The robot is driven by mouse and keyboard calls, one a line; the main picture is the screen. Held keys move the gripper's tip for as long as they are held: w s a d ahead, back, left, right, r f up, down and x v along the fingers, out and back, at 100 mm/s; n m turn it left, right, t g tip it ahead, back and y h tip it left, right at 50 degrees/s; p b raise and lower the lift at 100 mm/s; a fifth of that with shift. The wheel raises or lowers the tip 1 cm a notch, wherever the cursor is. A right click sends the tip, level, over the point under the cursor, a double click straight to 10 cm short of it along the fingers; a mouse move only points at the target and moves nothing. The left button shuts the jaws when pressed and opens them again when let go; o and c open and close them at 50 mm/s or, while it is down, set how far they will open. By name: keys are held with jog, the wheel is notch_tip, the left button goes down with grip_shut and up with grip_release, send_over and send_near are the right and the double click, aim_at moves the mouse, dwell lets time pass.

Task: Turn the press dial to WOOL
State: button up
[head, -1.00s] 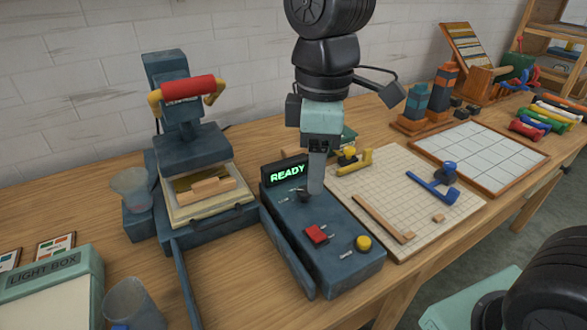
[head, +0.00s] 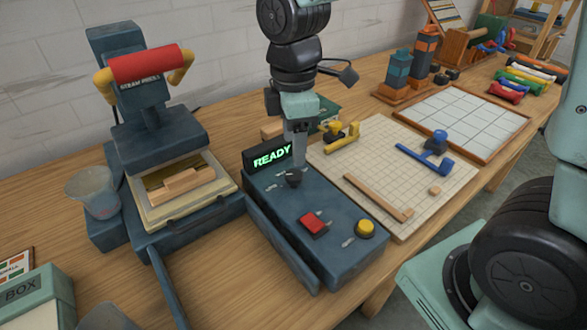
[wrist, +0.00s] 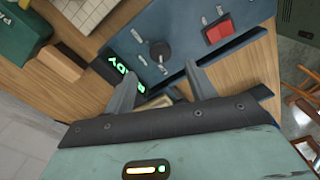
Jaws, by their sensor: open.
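The press dial is a dark round knob (head: 293,178) on the blue control box (head: 330,245), just in front of the green READY display (head: 271,155). The knob also shows in the wrist view (wrist: 159,50), with small pale labels around it that are too small to read. I cannot tell which label it points at. My gripper (head: 297,165) points down just behind the knob in the head view. In the wrist view my gripper (wrist: 158,72) has its two fingers apart and empty, with the knob beyond their tips, roughly between them. I see no clear contact.
A red switch (head: 313,223) and a yellow button (head: 365,229) sit on the same box. The steam press (head: 150,130) with its red handle stands to the left. A gridded board (head: 385,165) with yellow and blue tools lies to the right.

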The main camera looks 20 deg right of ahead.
aim_at(294, 174)
notch_tip(294, 174, down, 7)
jog(key=shift+f+b, duration=0.1)
jog(key=shift+b, duration=0.25)
jog(key=c, duration=1)
